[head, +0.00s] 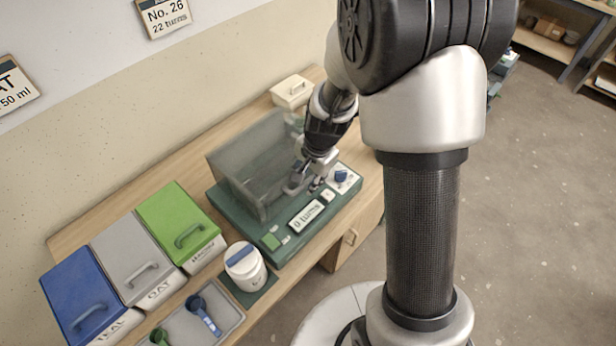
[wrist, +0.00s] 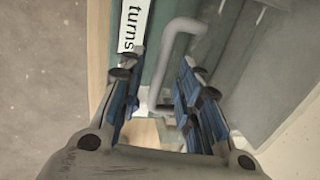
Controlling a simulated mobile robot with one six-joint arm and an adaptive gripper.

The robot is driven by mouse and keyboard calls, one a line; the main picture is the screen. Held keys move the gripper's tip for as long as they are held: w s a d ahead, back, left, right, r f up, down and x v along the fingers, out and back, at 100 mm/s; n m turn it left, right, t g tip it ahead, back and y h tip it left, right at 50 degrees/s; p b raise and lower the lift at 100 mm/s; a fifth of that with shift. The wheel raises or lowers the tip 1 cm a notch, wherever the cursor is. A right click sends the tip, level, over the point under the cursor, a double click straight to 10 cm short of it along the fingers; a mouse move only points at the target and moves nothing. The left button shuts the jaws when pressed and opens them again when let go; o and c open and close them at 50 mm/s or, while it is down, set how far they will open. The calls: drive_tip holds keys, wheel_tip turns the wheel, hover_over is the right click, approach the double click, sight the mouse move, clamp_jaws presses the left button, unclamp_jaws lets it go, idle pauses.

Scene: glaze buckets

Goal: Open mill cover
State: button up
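The mill cover (head: 240,172) is a see-through grey box on the green mill base (head: 232,222) in the head view. It looks down over the base. My gripper (head: 304,180) is at its right front side, partly hiding that side. In the wrist view, my gripper (wrist: 158,80) is open. A grey bent bar (wrist: 171,50), which looks like the cover's handle, runs between the two blue-padded fingers. The bar is nearer the right finger, and I cannot tell whether they touch. The cover's grey wall (wrist: 262,60) shows to the right of the fingers.
The base carries a display (head: 306,215), a green button (head: 270,241) and a blue knob (head: 341,176). Left of the mill are a white jar (head: 245,272) and green (head: 175,215), grey (head: 130,255) and blue (head: 75,290) lidded bins. A white lidded box (head: 292,92) stands behind.

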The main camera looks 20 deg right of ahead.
drive_tip(key=shift+c, duration=0.3)
clamp_jaws()
idle(0.3)
